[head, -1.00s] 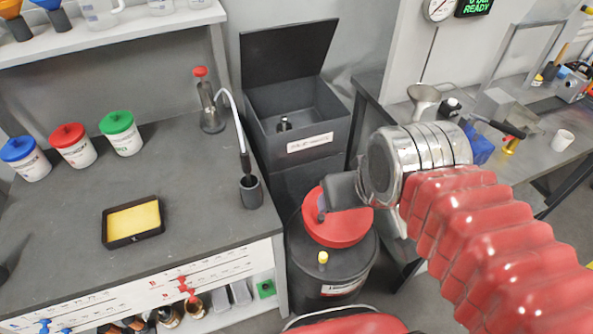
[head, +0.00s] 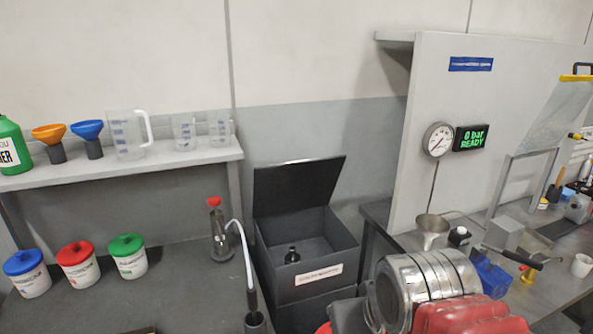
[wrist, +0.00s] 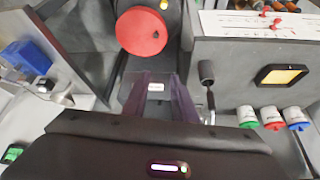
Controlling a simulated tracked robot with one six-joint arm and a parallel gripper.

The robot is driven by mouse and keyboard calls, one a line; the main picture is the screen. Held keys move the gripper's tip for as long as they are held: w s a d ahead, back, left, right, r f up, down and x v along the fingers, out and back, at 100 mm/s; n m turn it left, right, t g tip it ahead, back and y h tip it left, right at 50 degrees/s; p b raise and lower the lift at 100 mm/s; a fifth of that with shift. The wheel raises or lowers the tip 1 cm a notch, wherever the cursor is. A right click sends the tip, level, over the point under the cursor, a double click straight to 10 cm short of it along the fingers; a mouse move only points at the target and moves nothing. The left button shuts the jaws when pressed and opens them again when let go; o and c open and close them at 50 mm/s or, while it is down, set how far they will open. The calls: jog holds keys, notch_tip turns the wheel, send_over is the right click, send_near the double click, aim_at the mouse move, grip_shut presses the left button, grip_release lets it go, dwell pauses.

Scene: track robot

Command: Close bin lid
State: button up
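The bin (head: 320,262) is a dark grey box with a white label on its front, standing between the two benches. Its flat black lid (head: 300,187) stands open, tilted up at the back. A small dark bottle-like object (head: 292,254) sits inside. The lid cannot be clearly made out in the wrist view.
A red-topped drum (wrist: 142,32) stands before the bin.

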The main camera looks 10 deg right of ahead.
jog(key=shift+t, duration=0.5)
jog(key=w+r, duration=0.2)
jog(key=w, duration=0.2)
jog(key=w+r, duration=0.5)
jog(key=w, duration=0.2)
jog(key=shift+w+a+r, duration=0.3)
jog(key=shift+a+r, duration=0.05)
jog(key=shift+a, duration=0.05)
grip_shut()
jog(key=w+r+t, duration=0.1)
jog(key=w+r, duration=0.1)
jog(key=w, duration=1.1)
jog(key=w+r+n+t+y, duration=0.1)
jog(key=w+r, duration=0.2)
jog(key=w, duration=1.1)
jog(key=w+r+t, duration=0.2)
jog(key=w, duration=1.2)
jog(key=shift+w+a+r+n+y, duration=0.15)
jog(key=shift+w+r+n+y, duration=0.15)
jog(key=shift+n+y, duration=0.1)
